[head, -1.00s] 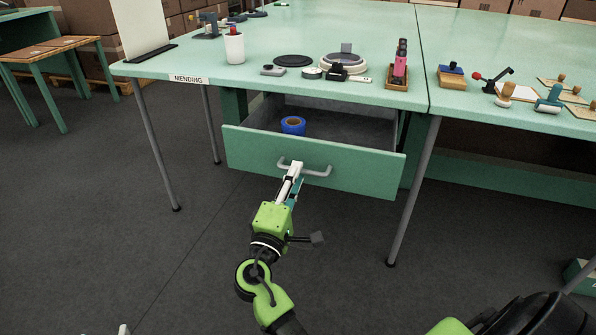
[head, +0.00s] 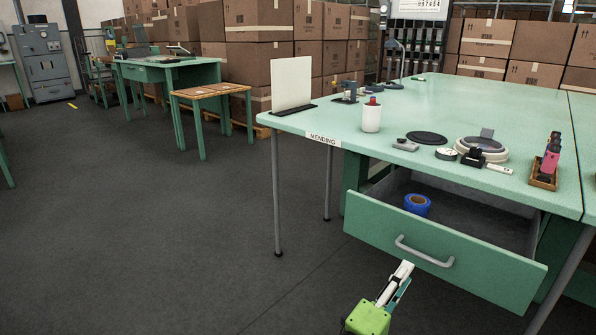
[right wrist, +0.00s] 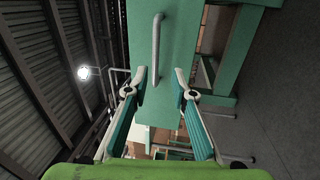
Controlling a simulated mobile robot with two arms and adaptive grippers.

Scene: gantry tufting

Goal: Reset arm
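My right gripper (head: 403,270) is in front of the drawer, below and left of its grey handle (head: 424,253). In the right wrist view its two fingers (right wrist: 160,80) are spread with nothing between them, and the handle (right wrist: 157,45) lies beyond the tips, apart from them. The green drawer (head: 380,216) under the mending table is pulled open. A roll of blue tape (head: 417,205) lies inside it. My left gripper is not in view.
The mending table (head: 470,105) carries a white cup (head: 371,117), a dark disc (head: 427,137) and a rack of spools (head: 546,163). A table leg (head: 275,195) stands left of the drawer. Open floor (head: 150,250) lies to the left; stacked cartons (head: 250,65) stand behind.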

